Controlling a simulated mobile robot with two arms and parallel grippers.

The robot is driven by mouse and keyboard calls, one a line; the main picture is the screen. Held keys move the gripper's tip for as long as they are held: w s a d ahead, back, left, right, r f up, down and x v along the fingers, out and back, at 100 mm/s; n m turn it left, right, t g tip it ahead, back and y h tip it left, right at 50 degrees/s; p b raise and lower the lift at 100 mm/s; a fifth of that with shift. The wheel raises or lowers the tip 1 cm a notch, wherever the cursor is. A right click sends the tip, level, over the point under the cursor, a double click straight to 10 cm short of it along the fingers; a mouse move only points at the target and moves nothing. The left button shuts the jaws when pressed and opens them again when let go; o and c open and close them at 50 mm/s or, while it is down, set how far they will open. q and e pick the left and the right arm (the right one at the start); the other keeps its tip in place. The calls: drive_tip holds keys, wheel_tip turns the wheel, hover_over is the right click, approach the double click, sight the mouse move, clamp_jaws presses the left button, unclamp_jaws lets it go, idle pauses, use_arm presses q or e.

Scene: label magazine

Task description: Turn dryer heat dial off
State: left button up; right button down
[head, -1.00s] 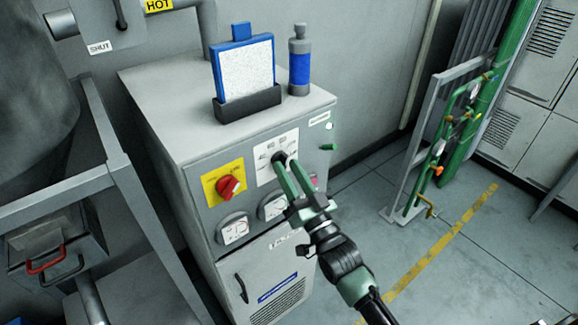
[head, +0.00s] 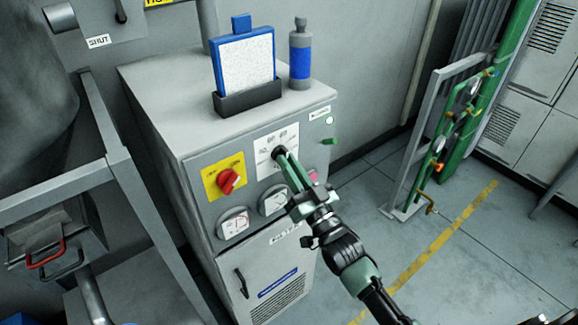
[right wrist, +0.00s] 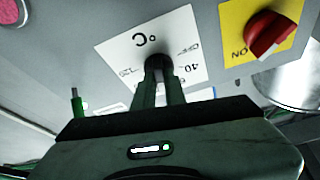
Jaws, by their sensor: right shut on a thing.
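The dryer (head: 150,110) is a grey cabinet with a control panel on its front. Its heat dial (head: 279,153) is a small black knob on a white label plate (head: 268,166); the dial also shows in the right wrist view (right wrist: 157,62), with °C and 40 printed near it. My right gripper (head: 281,157) is shut on the dial, its green fingers on either side of it. The fingers hide part of the dial, so I cannot read its setting. My left gripper is not in view.
A red switch (head: 229,181) on a yellow plate sits left of the dial, also in the right wrist view (right wrist: 268,34). Two gauges (head: 233,223) are below. A framed filter (head: 245,65) and a blue-grey bottle (head: 300,58) stand on top.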

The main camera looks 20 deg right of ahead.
drive_tip(key=shift+w+d+r+n+g+y+p, duration=0.15)
drive_tip(key=shift+n+g+y+p, duration=0.85)
drive_tip(key=shift+n, duration=3.75)
drive_tip(key=shift+s+d+r+n+g+y+p, duration=0.25)
drive_tip(key=shift+n+g+y, duration=1.3)
drive_tip(key=shift+n, duration=3.15)
drive_tip(key=shift+w+r+n+g+y+p, duration=0.15)
drive_tip(key=shift+n+g+y+p, duration=0.55)
drive_tip(key=shift+n+g, duration=2.65)
drive_tip(key=n+t, duration=0.2)
drive_tip(key=shift+f+n+t, duration=0.15)
drive_tip(key=shift+n+t, duration=0.25)
drive_tip(key=c, duration=1.5)
unclamp_jaws()
drive_tip(key=shift+o, duration=0.2)
